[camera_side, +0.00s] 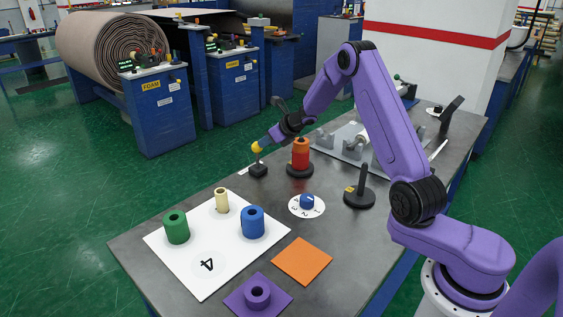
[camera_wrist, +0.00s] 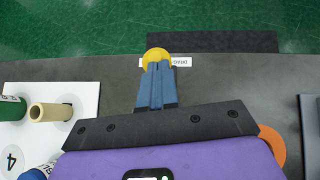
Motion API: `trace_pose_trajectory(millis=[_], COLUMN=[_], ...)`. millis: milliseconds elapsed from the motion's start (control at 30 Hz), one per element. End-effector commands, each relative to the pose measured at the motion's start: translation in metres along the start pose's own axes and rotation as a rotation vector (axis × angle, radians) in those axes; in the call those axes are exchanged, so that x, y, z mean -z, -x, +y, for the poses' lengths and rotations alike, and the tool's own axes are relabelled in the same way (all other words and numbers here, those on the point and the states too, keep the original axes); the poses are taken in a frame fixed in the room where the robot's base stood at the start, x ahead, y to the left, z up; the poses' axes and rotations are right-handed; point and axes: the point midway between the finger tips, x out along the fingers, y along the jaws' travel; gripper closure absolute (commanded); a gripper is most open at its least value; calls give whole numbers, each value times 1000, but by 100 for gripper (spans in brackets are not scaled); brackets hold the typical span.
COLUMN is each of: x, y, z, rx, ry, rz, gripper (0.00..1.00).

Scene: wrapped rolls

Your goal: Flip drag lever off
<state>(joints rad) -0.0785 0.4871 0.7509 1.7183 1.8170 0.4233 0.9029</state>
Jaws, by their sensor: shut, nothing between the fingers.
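The drag lever is a small black base (camera_side: 258,170) with a thin stalk and a yellow ball knob (camera_side: 256,147) on top, at the far left edge of the table. In the wrist view the knob (camera_wrist: 157,54) shows just beyond my fingertips, beside a white label (camera_wrist: 181,61) that seems to read "DRAG". My gripper (camera_side: 264,142) is shut and empty, its blue fingertips right at the knob. In the wrist view the fingers (camera_wrist: 156,75) lie together and hide the stalk and base. I cannot tell whether the tips touch the knob.
An orange-red roll stack (camera_side: 300,154) stands just right of the lever. A white sheet (camera_side: 192,269) holds green, cream and blue rolls. A numbered dial (camera_side: 306,213), an empty black post (camera_side: 362,186) and an orange square (camera_side: 301,264) are nearer. Bare table lies between them.

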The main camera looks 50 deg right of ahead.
Motion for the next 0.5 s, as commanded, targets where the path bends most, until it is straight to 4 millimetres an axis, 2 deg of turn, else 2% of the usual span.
trace_pose_trajectory(millis=[233,500], x=[-23,-38], y=[-19,-38], z=[-4,-8], rx=[-1,-1], ry=[3,1], rz=[-3,-2], gripper=[100,100])
